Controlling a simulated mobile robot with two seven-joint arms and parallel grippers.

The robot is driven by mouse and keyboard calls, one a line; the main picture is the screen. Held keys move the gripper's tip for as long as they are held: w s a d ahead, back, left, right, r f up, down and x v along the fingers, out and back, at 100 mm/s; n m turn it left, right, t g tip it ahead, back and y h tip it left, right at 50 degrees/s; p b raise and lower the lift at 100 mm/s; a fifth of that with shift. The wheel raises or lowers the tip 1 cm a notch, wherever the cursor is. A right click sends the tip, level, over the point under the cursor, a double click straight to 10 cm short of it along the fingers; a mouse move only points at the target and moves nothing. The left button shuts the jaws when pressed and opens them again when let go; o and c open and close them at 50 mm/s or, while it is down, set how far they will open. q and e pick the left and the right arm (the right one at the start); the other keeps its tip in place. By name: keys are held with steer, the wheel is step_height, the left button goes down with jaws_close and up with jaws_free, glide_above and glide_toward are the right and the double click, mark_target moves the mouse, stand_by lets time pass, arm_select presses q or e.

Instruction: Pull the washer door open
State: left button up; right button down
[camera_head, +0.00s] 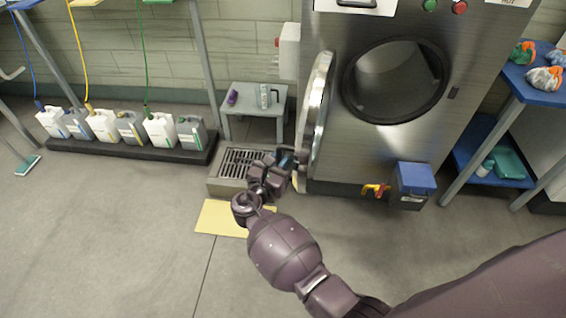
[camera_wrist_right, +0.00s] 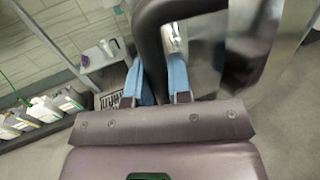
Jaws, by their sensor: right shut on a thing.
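The washer (camera_head: 420,140) is a large steel machine with a round dark opening (camera_head: 396,82). Its round door (camera_head: 316,115) stands swung open to the left, seen nearly edge-on in the head view. My right gripper (camera_head: 287,160) is at the outer edge of the door, low on its left side. In the right wrist view my right gripper (camera_wrist_right: 160,82), with blue fingers, is shut on the dark door handle (camera_wrist_right: 152,55), which passes between the fingers. The exact contact is partly hidden by the fingers. My left gripper is not in view.
Several jugs (camera_head: 105,125) line a dark plinth at left. A blue-lidded box (camera_head: 414,180) hangs at the washer's lower right. The floor at left front is clear.

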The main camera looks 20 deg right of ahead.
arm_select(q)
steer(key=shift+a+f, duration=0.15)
arm_select(e)
steer(key=shift+w+a, duration=0.2)
steer(key=c, duration=1.1)
jaws_free()
